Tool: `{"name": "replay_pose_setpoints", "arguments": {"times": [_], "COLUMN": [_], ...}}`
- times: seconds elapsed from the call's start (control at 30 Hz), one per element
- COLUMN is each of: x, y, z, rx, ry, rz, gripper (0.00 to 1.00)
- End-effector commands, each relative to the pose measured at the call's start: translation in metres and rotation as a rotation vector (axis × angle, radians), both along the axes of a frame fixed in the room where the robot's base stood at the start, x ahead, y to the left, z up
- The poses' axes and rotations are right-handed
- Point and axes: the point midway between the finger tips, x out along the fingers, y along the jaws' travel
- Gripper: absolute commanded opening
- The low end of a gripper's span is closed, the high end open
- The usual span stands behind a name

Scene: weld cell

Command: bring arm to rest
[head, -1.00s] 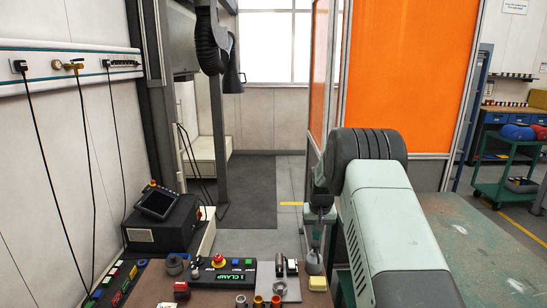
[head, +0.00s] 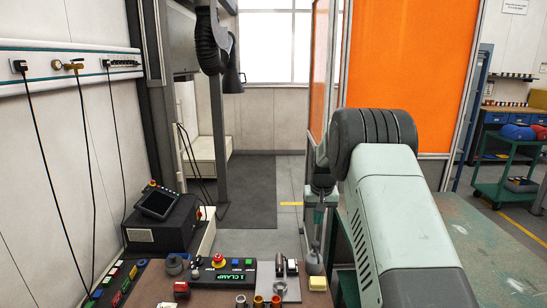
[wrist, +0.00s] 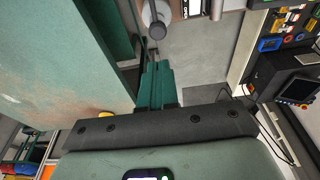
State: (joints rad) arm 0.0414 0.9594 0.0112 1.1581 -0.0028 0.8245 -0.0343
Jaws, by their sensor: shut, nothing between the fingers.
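My arm rises from the lower right of the head view and bends over at its dark elbow. My gripper shows in the wrist view (wrist: 157,68) with its green fingers together and nothing between them. In the head view the wrist end hangs beyond the bench's back right corner, partly hidden by the arm, and the fingers are too small to judge. The gripper appears clear of the bench and of the green-topped table (head: 490,245).
The bench holds a control panel marked CLAMP (head: 232,272), a yellow block (head: 317,284) and several small cylinders. A pendant box (head: 165,222) stands at left. An orange screen (head: 400,70) stands behind the arm. Open floor (head: 250,185) lies beyond the bench.

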Motion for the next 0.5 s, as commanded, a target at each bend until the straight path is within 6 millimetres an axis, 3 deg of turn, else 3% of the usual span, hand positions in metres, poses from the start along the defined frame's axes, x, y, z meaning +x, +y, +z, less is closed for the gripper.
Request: {"name": "replay_pose_setpoints", "arguments": {"times": [0.13, 0.27, 0.4, 0.5], "x": [-0.006, -0.029, -0.075, -0.114], "y": [0.002, 0.006, 0.012, 0.016], "z": [0.024, 0.080, 0.150, 0.191], "rx": [-0.001, -0.004, -0.008, -0.009], "ry": [-0.014, -0.043, -0.079, -0.105], "rz": [0.002, 0.006, 0.013, 0.016], "gripper": [0.00, 0.00, 0.00, 0.00]}}
